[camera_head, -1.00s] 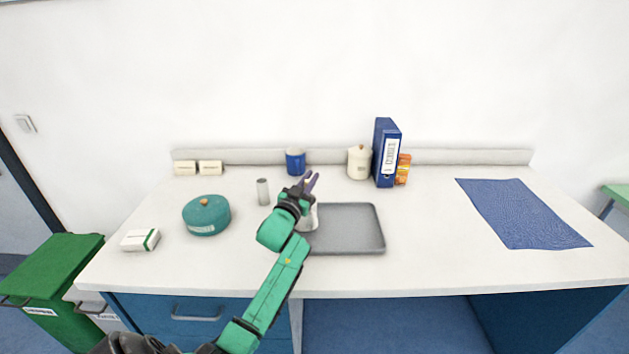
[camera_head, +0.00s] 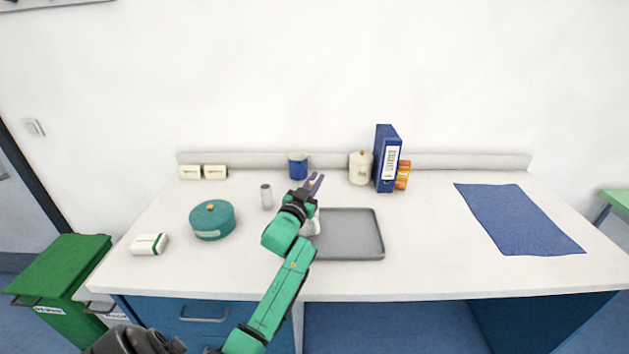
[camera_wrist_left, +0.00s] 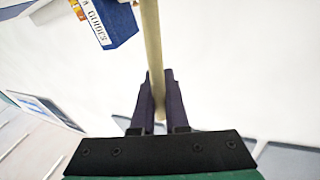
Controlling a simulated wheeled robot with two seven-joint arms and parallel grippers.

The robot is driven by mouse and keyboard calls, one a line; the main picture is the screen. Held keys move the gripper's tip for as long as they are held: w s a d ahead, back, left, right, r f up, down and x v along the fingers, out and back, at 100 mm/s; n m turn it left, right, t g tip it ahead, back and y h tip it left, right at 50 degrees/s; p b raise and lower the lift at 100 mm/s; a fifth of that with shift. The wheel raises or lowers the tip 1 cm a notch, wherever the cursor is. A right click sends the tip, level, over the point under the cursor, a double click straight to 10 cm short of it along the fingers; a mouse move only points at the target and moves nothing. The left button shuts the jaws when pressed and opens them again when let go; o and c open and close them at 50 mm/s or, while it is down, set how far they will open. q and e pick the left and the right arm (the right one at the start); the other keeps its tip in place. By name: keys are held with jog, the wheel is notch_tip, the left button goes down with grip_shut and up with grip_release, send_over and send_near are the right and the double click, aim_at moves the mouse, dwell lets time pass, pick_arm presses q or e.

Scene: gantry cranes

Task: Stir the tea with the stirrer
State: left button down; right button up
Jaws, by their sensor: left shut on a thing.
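My left gripper (camera_head: 316,182) is above the counter, at the left edge of the grey tray, with its fingers pointing up and away. In the left wrist view its dark fingers (camera_wrist_left: 160,85) are shut on a pale wooden stick, the stirrer (camera_wrist_left: 152,35). The stirrer cannot be made out in the head view. A white vessel (camera_head: 315,228), perhaps a cup, shows partly behind my left arm at the tray's left edge. Its inside is hidden, and I see no tea. A blue mug (camera_head: 298,165) stands upright behind the gripper. My right gripper is not in view.
The grey tray (camera_head: 350,235) looks empty. A cream lidded canister (camera_head: 360,168), blue binder (camera_head: 386,160) and orange packet (camera_head: 403,175) stand at the back. A metal cylinder (camera_head: 267,197) and teal round container (camera_head: 212,220) are left. A blue mat (camera_head: 515,220) lies right.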

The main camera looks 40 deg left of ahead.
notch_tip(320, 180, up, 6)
jog(key=p, duration=0.5)
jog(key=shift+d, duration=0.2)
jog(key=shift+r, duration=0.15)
dwell(0.4)
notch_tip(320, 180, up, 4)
jog(key=p, duration=0.5)
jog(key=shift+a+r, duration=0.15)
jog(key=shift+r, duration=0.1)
